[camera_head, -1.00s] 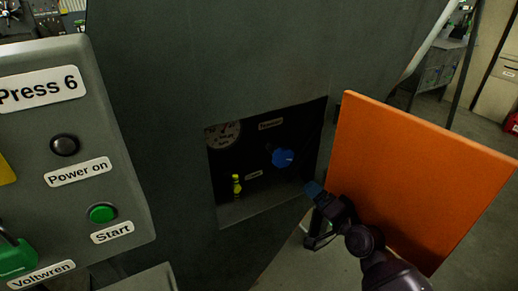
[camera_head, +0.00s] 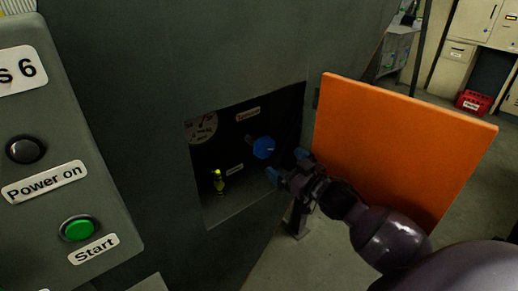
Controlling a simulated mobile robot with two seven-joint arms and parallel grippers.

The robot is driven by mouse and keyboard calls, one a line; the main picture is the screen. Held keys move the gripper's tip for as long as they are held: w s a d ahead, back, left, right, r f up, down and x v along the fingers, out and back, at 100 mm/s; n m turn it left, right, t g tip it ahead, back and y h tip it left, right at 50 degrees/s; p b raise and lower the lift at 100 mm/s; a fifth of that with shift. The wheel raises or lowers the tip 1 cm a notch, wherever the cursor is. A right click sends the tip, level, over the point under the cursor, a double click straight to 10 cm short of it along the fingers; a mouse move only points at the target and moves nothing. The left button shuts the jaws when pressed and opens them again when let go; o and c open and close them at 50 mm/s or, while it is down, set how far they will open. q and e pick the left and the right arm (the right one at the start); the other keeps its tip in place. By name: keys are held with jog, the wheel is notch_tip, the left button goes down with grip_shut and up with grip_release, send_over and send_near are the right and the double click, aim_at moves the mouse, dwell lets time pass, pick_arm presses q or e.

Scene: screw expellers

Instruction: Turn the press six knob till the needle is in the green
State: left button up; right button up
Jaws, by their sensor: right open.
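The blue knob (camera_head: 263,148) sits on the back wall of a dark recess in the grey press (camera_head: 200,60). A round dial gauge (camera_head: 202,128) is at the recess's upper left, partly cut off by its edge; I cannot make out its needle or any green zone. My right gripper (camera_head: 286,167) is open and empty at the recess's right side, with blue-tipped fingers. It is just below and right of the knob, apart from it in the picture. My left gripper is not in view.
An orange door (camera_head: 400,145) stands open right of the recess, behind my right arm. A small yellow-green fitting (camera_head: 218,181) is low in the recess. A control panel (camera_head: 110,210) with a green Start button (camera_head: 78,228) is at left.

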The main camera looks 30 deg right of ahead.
aim_at(266, 152)
pick_arm(q)
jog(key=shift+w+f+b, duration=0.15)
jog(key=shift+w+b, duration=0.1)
jog(key=shift+b, duration=0.1)
pick_arm(e)
jog(key=w, duration=0.6)
jog(key=w+a, duration=0.1)
jog(key=w, duration=0.2)
jog(key=shift+w, duration=0.15)
jog(key=shift+c, duration=0.5)
jog(key=c, duration=0.8)
jog(key=shift+r+m+p, duration=0.2)
jog(key=shift+m+p, duration=0.5)
jog(key=shift+p, duration=0.15)
jog(key=shift+m+p, duration=1.15)
jog(key=shift+m, duration=0.05)
jog(key=m+p, duration=0.2)
jog(key=m, duration=0.1)
jog(key=shift+a, duration=0.1)
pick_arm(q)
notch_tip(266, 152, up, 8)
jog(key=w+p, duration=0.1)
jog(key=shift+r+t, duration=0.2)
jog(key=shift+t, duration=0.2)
pick_arm(e)
jog(key=shift+f+m, duration=0.2)
jog(key=shift+m, duration=0.9)
